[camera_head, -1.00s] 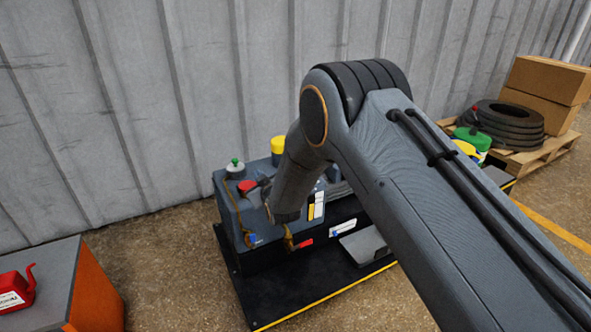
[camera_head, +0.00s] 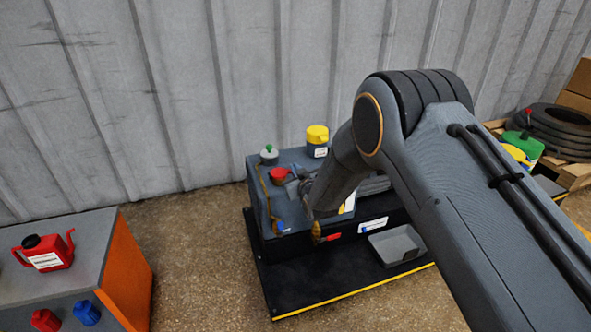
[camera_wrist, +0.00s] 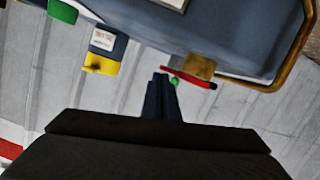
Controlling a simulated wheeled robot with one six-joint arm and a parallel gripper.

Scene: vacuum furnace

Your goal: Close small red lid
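The small red lid (camera_head: 280,174) is on top of the grey-blue machine (camera_head: 262,205), near its left end. In the wrist view the machine hangs upside down, and the red lid (camera_wrist: 192,79) shows edge-on by a brown-gold neck (camera_wrist: 200,66). I cannot tell how far it is open. My gripper (camera_wrist: 161,78) looks shut, its fingers together and empty, with its tips just left of the lid in that view. I cannot tell whether they touch. In the head view my gripper (camera_head: 299,178) is right beside the lid, partly hidden by my arm.
A yellow cap (camera_head: 317,135) and a green-topped white cap (camera_head: 268,153) stand on the machine near the lid. A corrugated wall (camera_head: 180,90) is close behind. An orange-sided bench (camera_head: 125,265) with a red jug (camera_head: 48,252) stands left, with open floor between.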

